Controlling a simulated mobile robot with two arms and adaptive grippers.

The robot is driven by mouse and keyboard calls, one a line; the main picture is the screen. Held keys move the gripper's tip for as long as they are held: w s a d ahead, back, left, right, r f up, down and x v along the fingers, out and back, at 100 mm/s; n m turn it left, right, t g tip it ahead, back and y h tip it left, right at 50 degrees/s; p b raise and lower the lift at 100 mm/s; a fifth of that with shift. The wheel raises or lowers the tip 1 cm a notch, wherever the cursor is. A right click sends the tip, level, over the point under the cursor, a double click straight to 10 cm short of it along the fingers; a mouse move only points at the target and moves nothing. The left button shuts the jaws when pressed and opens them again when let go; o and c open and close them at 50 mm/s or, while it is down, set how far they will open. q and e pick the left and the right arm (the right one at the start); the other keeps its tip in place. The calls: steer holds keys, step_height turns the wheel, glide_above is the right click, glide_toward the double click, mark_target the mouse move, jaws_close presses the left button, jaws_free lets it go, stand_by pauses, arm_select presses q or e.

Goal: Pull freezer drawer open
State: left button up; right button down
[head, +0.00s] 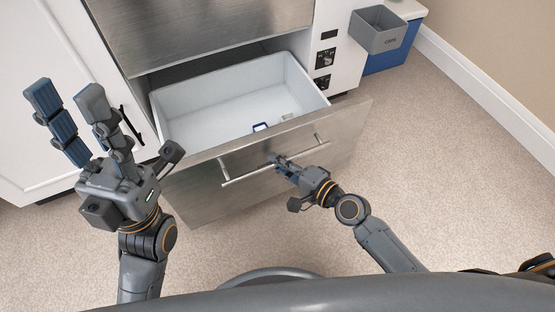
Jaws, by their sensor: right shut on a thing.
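The freezer drawer (345,128) has a steel front and stands pulled out from the cabinet, with its white inner bin (190,128) open to view. A long bar handle (240,178) runs across the drawer front. My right gripper (277,161) is shut on the handle a little right of its middle; its fingers hide part of the bar. My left gripper (68,105) is raised at the left, its fingers spread apart and empty, clear of the drawer.
A steel panel (190,30) is above the drawer. White cabinets with a black handle (131,124) stand left. A grey bin (378,30) hangs at the upper right by a blue box (393,58). The carpet at right is clear.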

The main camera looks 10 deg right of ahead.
steer(key=c, duration=1.4)
jaws_free()
steer(key=v, duration=1.2)
